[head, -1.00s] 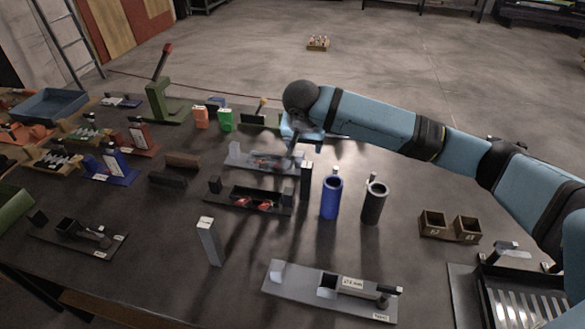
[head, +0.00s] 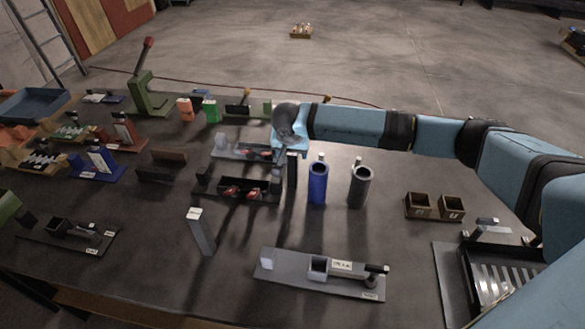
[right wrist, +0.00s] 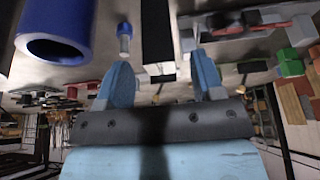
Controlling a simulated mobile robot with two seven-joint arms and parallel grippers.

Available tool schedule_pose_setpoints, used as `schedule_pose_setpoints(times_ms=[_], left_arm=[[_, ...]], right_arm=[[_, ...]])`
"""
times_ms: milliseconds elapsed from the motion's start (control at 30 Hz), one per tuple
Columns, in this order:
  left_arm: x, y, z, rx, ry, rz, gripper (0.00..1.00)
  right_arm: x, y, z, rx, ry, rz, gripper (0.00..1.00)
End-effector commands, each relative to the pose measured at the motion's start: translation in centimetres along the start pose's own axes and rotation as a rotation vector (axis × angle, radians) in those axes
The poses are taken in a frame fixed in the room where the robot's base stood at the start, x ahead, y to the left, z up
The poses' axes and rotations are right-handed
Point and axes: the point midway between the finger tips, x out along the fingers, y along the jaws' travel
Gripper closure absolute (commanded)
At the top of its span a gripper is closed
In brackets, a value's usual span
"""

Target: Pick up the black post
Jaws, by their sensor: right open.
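The black post (head: 292,172) stands upright on the dark table in the head view, just left of the blue cylinder. In the right wrist view the black post (right wrist: 157,32) shows as a dark upright bar with a pale end, lined up with the gap between the fingers. My right gripper (right wrist: 161,80) is open, with one blue finger to each side of that gap and nothing held. In the head view my right gripper (head: 285,150) is at the post's top, partly hidden by its own wrist; contact cannot be told. My left gripper is not in view.
A blue cylinder (head: 318,183) and a dark grey cylinder (head: 359,187) stand close right of the post. A black tray with red parts (head: 236,188) lies to its left. A grey post (head: 201,232) stands nearer the front. A grey fixture plate (head: 285,282) lies at the front.

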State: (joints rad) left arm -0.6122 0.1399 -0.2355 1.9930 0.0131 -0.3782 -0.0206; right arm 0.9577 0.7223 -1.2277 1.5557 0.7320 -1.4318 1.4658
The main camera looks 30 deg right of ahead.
Motion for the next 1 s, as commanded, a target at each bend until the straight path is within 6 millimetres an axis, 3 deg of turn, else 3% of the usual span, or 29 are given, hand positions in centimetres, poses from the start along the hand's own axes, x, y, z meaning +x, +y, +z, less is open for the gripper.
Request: schedule_pose_setpoints(times_ms=[133,400,667,1000], left_arm=[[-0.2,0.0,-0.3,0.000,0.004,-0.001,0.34],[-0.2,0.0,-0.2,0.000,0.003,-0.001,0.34],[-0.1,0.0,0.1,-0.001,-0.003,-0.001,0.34],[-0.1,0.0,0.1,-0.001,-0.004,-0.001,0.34]], right_arm=[[1.6,0.0,-0.1,0.001,0.000,0.000,0.38],[1.9,0.0,-0.1,0.000,0.000,-0.001,0.38],[1.9,0.0,-0.1,0.000,0.001,-0.001,0.98],[1.7,0.0,-0.1,0.001,0.001,-0.002,1.00]])
